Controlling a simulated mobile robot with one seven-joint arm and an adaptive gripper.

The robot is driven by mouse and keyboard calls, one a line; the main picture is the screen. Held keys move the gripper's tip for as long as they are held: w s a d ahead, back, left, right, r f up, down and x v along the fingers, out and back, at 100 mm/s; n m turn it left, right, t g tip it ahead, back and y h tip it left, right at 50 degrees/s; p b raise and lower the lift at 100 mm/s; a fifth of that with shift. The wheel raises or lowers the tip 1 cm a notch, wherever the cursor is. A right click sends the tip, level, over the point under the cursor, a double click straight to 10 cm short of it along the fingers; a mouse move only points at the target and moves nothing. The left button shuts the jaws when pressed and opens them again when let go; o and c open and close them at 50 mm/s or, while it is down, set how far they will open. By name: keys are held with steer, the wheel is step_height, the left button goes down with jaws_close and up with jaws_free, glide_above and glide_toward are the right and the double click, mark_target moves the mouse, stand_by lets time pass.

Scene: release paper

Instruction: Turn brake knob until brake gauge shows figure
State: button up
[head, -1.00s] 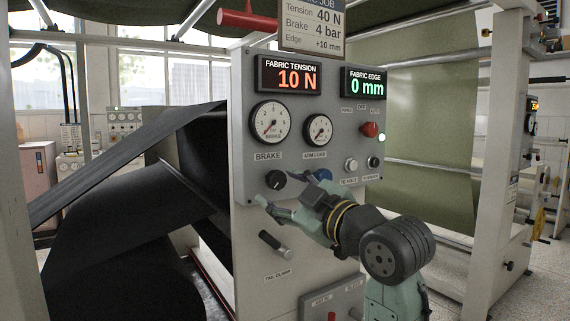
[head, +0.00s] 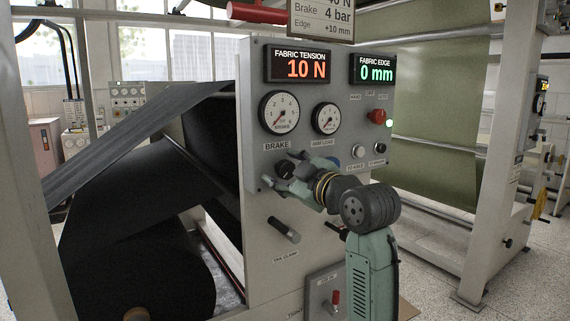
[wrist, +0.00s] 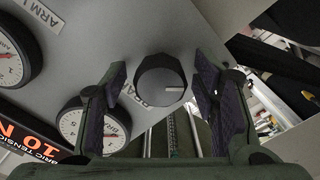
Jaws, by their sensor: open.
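The black brake knob (wrist: 160,80) has a white pointer line and sits on the grey panel under the BRAKE label. In the wrist view it lies between the two open fingers of my gripper (wrist: 161,88), with a gap on each side. In the head view my gripper (head: 283,178) is at the panel, and its fingers partly hide the knob (head: 285,168). The brake gauge (head: 281,112) is a round white dial above the knob, with its needle towards the lower left, near the low end. The job sign (head: 321,16) reads Brake 4 bar.
The tension display (head: 299,67) reads 10 N and the edge display (head: 374,70) reads 0 mm. An arm load gauge (head: 326,118), a red knob (head: 377,116) and a tail clamp handle (head: 284,230) are nearby. Black fabric (head: 130,195) hangs to the left.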

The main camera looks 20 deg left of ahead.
steer(key=shift+w+a, duration=0.1)
steer(key=shift+c, duration=0.2)
steer(key=c, duration=1.1)
steer(key=shift+c, duration=0.2)
